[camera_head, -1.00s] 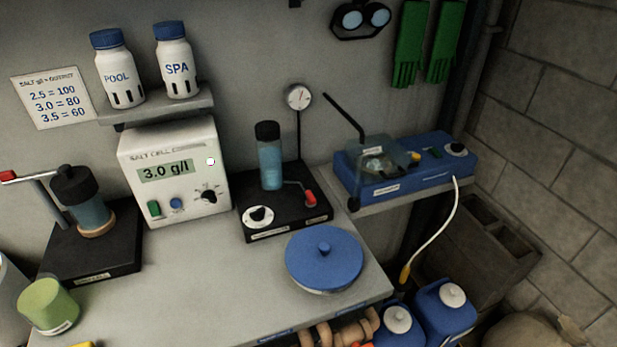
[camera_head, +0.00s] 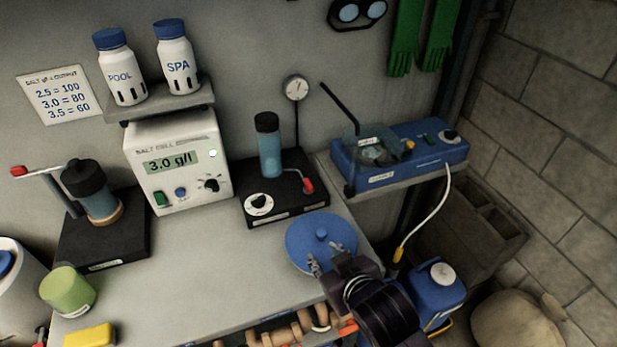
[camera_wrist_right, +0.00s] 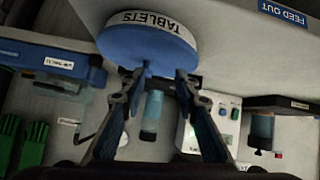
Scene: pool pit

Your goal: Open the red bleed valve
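A small red-tipped lever (camera_head: 307,185) stands at the right side of a black base (camera_head: 290,209) that carries a clear blue cylinder with a black cap (camera_head: 268,145). Another red-ended handle (camera_head: 18,171) is on the black-capped device at the left; I cannot tell from labels which is the bleed valve. My right gripper (camera_head: 328,264) is over the front of the round blue-lidded tub, below and apart from the red lever. In the right wrist view its fingers (camera_wrist_right: 163,78) are spread and empty, with the TABLETS tub (camera_wrist_right: 150,40) just beyond. My left gripper is out of view.
The salt cell controller (camera_head: 178,170) stands left of the black base. A gauge (camera_head: 296,89) rises behind it. A blue device (camera_head: 400,155) sits on a shelf at the right. The grey bench (camera_head: 200,265) is clear in the middle.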

